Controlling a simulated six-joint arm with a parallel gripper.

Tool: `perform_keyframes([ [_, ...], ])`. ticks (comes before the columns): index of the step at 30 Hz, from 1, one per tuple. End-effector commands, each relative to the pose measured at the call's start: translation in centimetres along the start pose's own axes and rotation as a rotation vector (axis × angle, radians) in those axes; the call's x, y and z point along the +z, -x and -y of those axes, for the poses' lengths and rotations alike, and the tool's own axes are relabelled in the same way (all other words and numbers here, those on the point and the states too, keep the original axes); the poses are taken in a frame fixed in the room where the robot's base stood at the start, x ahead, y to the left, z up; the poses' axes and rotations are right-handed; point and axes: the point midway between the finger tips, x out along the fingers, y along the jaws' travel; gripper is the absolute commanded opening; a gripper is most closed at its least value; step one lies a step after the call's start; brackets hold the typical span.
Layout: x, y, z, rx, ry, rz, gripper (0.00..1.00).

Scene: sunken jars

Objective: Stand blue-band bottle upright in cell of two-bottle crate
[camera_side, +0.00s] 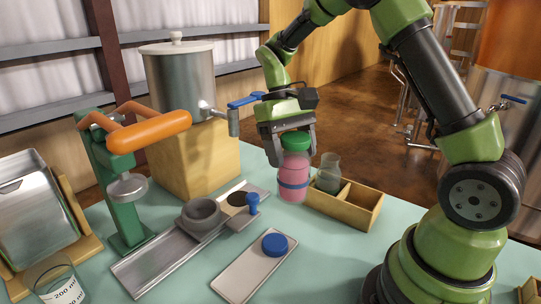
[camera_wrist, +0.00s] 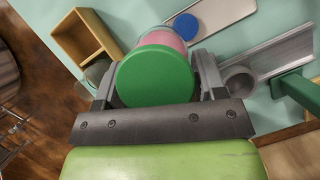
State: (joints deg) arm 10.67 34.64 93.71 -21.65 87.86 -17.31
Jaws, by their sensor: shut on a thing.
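The blue-band bottle (camera_side: 293,182) has a green cap, pink contents and a blue band around its lower part. My gripper (camera_side: 285,138) is shut on it near the top and holds it upright. It stands just left of the two-bottle crate (camera_side: 345,209), outside it; whether its base touches the table I cannot tell. The wooden crate has a clear greyish bottle (camera_side: 329,172) in its left cell, and its right cell looks empty. In the wrist view the green cap (camera_wrist: 155,78) lies between the fingers, and the crate (camera_wrist: 72,38) shows at upper left.
A pale tray (camera_side: 240,280) with a blue lid (camera_side: 275,244) lies in front. A metal drip channel (camera_side: 165,258) with a grey cup (camera_side: 201,214), a green press (camera_side: 122,200) with an orange handle, and a steel tank (camera_side: 180,80) on a wooden block stand left.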

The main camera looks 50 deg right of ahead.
Motion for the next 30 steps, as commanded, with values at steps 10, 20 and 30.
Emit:
perform_keyframes([
  [10,0.3,0.9,-5.3,-0.117,-0.28,0.0,0.29],
  [20,1.2,0.8,-12.7,-0.294,-0.706,0.002,0.29],
  [30,2.3,-1.7,-17.9,-0.378,-0.907,0.002,0.29],
])
